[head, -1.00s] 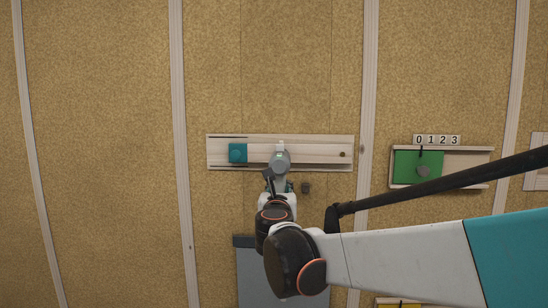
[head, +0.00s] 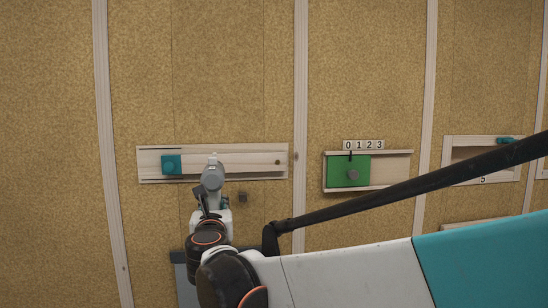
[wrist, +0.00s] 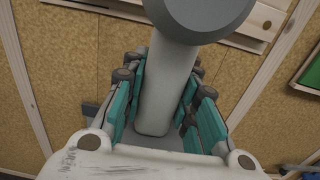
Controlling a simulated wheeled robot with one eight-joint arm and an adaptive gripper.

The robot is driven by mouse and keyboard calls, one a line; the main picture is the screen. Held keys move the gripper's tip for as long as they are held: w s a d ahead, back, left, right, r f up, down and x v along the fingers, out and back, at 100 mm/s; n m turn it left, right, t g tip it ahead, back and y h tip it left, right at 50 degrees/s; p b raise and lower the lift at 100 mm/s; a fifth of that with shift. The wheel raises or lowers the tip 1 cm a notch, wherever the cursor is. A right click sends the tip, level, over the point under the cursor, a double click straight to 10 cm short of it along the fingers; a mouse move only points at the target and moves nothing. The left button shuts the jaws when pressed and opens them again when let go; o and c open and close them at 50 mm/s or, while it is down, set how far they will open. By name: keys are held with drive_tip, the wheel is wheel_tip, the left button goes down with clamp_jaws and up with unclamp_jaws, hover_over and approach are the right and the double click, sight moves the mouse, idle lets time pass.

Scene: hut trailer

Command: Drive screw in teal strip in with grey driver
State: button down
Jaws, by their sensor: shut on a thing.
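A grey driver (wrist: 166,85), with a wide round grey end (wrist: 200,14), stands between the teal-lined fingers of my gripper (wrist: 160,92), which is shut on it. In the head view the grey driver (head: 212,177) is in front of the lower middle of a pale wooden strip on the wall board (head: 145,176). A teal block (head: 171,165) with a round knob sits at the strip's left end. A dark round spot (head: 277,162) shows near its right end; I cannot tell if it is a screw or a hole. The driver's tip and any contact are hidden.
A framed box (head: 448,150) is further right. My arm covers the lower right.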

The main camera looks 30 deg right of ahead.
drive_tip(key=s+d+p, duration=0.1)
drive_tip(key=s+d, duration=0.4)
drive_tip(key=d, duration=0.1)
idle(0.4)
idle(0.6)
